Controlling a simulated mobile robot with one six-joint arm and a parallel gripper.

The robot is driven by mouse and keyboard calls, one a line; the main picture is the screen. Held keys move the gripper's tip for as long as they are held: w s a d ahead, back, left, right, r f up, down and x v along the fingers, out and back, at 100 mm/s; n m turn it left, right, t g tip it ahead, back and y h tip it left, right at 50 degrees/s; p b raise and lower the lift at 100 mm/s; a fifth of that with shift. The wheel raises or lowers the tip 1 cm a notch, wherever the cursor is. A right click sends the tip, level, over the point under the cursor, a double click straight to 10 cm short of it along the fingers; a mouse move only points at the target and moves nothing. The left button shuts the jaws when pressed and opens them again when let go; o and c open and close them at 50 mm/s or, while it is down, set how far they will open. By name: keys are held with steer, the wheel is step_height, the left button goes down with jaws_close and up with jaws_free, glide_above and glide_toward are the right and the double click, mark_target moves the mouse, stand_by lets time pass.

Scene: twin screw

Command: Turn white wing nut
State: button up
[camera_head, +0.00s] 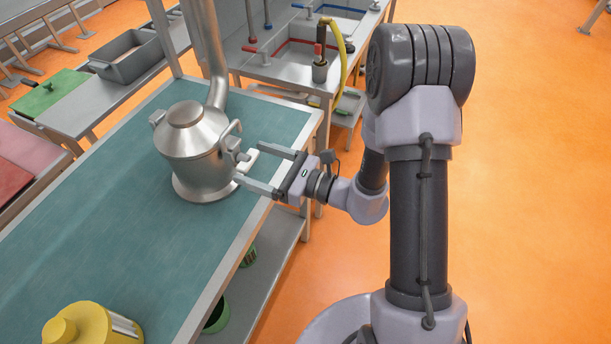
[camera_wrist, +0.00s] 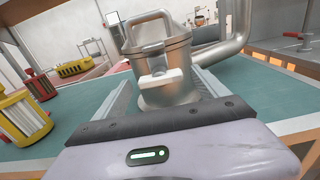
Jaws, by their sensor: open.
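The white wing nut (camera_wrist: 161,80) shows in the wrist view as a pale, roughly level bar on the front of a metal pot (camera_wrist: 164,55). In the head view the pot (camera_head: 198,150) stands on the teal-topped table, with a side fitting facing my gripper. My gripper (camera_head: 249,163) is open, its fingers reaching toward that fitting from the right. In the wrist view my gripper (camera_wrist: 162,76) has one finger on each side of the wing nut, with a gap on both sides. I cannot tell how deep the fingertips reach past the nut.
A thick metal pipe (camera_head: 214,55) rises behind the pot. A yellow container (camera_head: 92,325) stands at the table's near end, and red and yellow containers (camera_wrist: 22,118) show left in the wrist view. A sink bench (camera_head: 290,70) is behind. The teal tabletop (camera_head: 110,225) is largely clear.

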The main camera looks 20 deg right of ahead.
steer(key=p+v, duration=0.1)
steer(key=v, duration=1.3)
steer(key=shift+s+d+p, duration=0.25)
steer(key=shift+p, duration=0.15)
steer(key=s+a+r+n+g+h+b, duration=0.1)
steer(key=s+a+r+n+g+h, duration=0.25)
steer(key=s+n+g, duration=0.35)
steer(key=s+a+r+n+g+h, duration=0.2)
steer(key=s+a+n+g, duration=0.25)
steer(key=n, duration=0.45)
steer(key=d+r+n+t+h, duration=0.4)
steer(key=r+n+t+h, duration=0.1)
steer(key=r+t+h, duration=0.1)
steer(key=shift+s+d+r+h+b, duration=0.2)
steer(key=shift+s+r+h+b, duration=0.2)
steer(key=shift+r, duration=0.35)
